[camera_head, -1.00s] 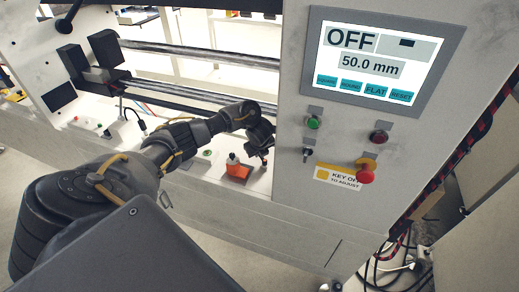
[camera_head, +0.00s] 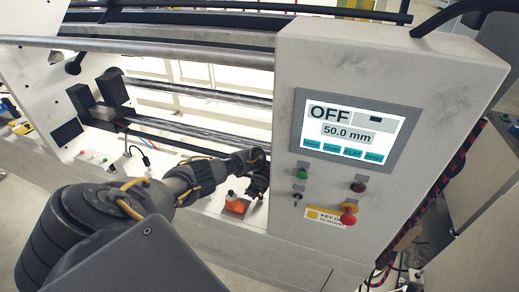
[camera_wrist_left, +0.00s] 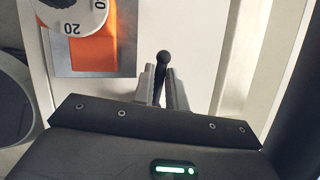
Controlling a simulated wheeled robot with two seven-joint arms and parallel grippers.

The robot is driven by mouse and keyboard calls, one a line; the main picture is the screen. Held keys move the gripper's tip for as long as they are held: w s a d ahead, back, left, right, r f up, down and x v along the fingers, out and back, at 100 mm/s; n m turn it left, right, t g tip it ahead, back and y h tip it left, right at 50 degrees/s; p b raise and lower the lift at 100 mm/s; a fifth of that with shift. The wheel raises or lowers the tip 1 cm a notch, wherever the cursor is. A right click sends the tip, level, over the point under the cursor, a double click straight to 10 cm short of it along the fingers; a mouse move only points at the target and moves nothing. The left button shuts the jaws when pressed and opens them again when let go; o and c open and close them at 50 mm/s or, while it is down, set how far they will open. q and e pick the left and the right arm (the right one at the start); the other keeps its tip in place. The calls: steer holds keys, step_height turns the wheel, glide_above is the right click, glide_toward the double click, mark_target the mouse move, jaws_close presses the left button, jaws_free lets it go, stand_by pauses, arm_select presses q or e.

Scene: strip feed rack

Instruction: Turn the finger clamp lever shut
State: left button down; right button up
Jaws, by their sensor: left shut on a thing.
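The clamp lever (camera_wrist_left: 163,60), a thin black handle with a round knob, stands between the fingers of my left gripper (camera_wrist_left: 160,76) in the left wrist view. The gripper is shut on it, with the knob showing beyond the fingertips. In the head view my left gripper (camera_head: 258,190) reaches down beside the control cabinet, and the lever cannot be made out there. My right gripper is not in view.
An orange part (camera_head: 235,205) stands just left of the gripper; in the wrist view it carries a white numbered dial (camera_wrist_left: 75,16). The white control cabinet (camera_head: 420,80) is close on the right, with a screen (camera_head: 347,130) reading OFF and a red knob (camera_head: 348,219).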

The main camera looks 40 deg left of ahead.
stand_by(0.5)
arm_select(q)
steer(key=c, duration=1.4)
jaws_free()
